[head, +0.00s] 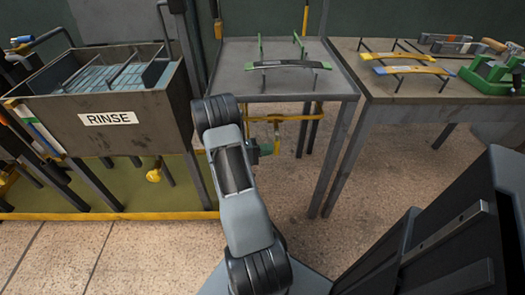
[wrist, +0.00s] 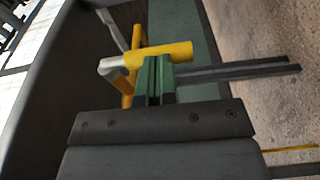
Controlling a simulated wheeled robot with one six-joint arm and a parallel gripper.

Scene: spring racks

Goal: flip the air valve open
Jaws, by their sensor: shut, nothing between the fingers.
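In the wrist view, yellow pipework with a thick yellow cylinder (wrist: 172,53), a pale end and a pale grey bar appears to be the air valve. I cannot tell clearly which part is its lever. My gripper (wrist: 155,60) has its greenish fingers shut together with nothing between them. Their tips overlap the lower edge of the yellow cylinder in the view; I cannot tell whether they touch it. In the head view, my arm covers the area between the rinse tank and the middle table, and most of the gripper is hidden. Yellow piping (head: 290,118) shows under the middle table.
The rinse tank (head: 110,130) stands at left, with legs and a yellow fitting (head: 154,175) below it. The middle table (head: 335,83) carries a rack with a leaf spring. The right table (head: 390,90) holds springs and tools. The tiled floor in front is clear.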

